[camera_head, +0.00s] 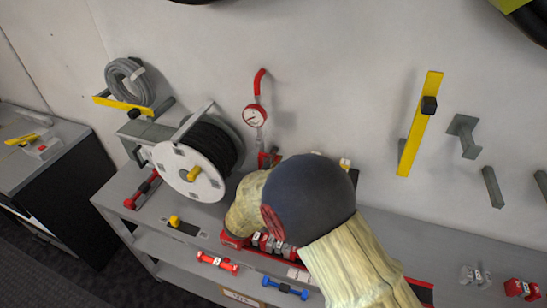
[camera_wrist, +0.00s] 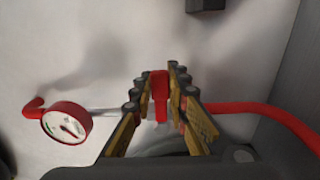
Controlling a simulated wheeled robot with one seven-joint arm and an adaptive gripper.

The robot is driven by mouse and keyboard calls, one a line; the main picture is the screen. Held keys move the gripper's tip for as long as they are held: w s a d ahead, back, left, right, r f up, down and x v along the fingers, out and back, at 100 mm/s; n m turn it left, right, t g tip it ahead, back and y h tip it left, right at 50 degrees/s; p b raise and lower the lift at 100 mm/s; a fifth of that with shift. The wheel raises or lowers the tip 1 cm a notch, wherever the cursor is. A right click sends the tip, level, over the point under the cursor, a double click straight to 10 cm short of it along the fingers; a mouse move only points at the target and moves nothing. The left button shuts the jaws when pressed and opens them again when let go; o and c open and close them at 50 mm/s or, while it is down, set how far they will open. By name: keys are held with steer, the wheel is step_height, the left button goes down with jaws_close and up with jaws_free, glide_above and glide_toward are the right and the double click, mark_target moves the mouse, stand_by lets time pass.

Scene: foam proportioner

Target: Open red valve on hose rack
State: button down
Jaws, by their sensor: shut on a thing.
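The red valve handle (camera_wrist: 160,92) stands between the two fingers of my gripper (camera_wrist: 160,72) in the wrist view, and the gripper is shut on it. The valve sits on a grey pipe. A round red gauge (camera_wrist: 66,122) with a white face is on the pipe to the left, and a red hose (camera_wrist: 270,117) runs off to the right. In the head view the gauge (camera_head: 254,115) is on the wall above the rack, with red valve parts (camera_head: 268,158) below it. My arm hides my gripper in that view.
A white hose reel (camera_head: 187,172) stands left of the valve on the grey shelf (camera_head: 118,190). A yellow bar (camera_head: 420,125) and grey brackets (camera_head: 464,135) stick out from the wall at right. Red and blue fittings lie on the lower shelf near my arm.

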mark_target(268, 154)
steer(key=shift+r+n, duration=0.1)
steer(key=shift+n, duration=0.2)
stand_by(0.5)
steer(key=n, duration=0.1)
steer(key=r+n, duration=0.1)
steer(key=r+n+p, duration=0.1)
steer(key=n, duration=0.1)
steer(key=shift+a+r, duration=0.15)
steer(key=shift+a, duration=0.1)
steer(key=shift+w+a+r+n+p, duration=0.1)
steer(key=shift+a+r+n+p, duration=0.15)
steer(key=shift+n, duration=0.5)
steer(key=shift+w+a+r+n+p, duration=0.15)
steer(key=shift+r+n+p, duration=0.25)
steer(key=shift+n, duration=0.3)
steer(key=shift+a+r+n+p, duration=0.2)
steer(key=shift+r+n+p, duration=0.1)
steer(key=shift+n, duration=0.45)
steer(key=c, duration=1.7)
jaws_free()
steer(key=v, duration=1.2)
